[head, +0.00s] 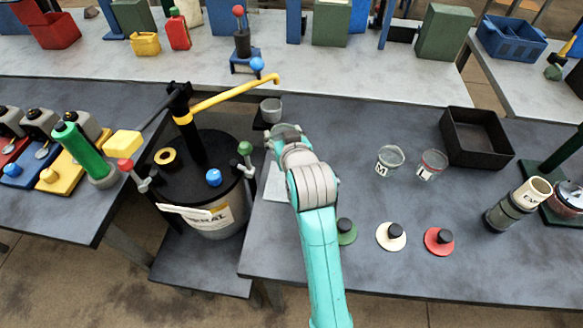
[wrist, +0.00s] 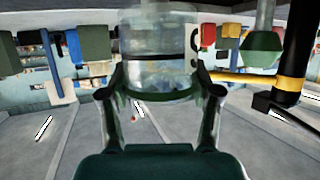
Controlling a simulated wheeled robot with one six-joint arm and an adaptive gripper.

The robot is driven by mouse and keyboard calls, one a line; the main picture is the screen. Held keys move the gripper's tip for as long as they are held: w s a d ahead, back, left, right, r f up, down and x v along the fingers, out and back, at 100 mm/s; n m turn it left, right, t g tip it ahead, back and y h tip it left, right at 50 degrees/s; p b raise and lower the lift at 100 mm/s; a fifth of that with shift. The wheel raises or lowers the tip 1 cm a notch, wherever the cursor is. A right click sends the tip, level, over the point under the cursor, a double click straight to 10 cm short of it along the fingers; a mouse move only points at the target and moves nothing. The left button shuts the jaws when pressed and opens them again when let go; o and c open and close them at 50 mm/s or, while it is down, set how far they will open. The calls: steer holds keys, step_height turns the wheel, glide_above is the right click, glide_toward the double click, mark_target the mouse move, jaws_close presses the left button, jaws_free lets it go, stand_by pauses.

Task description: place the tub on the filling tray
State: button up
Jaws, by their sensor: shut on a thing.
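The tub (wrist: 160,50) is clear, with a dark band and a dark letter on its side. My gripper (wrist: 160,92) is shut around it, one finger on each side. The wrist picture seems upside down. A pale flat plate (head: 274,186), perhaps the filling tray, lies beside the drum and is partly hidden by my arm. The tub looks apart from it.
Two other clear tubs (head: 390,158) (head: 432,164), a black bin (head: 477,138) and several round lids (head: 391,236) are on the right.

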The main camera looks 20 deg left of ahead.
steer(key=r+v, duration=0.1)
steer(key=v, duration=0.5)
steer(key=shift+w+f, duration=0.2)
steer(key=shift+f, duration=4.5)
steer(key=shift+f, duration=0.15)
steer(key=o, duration=1.2)
steer(key=shift+c, duration=0.2)
steer(key=v, duration=1.2)
steer(key=shift+r, duration=0.2)
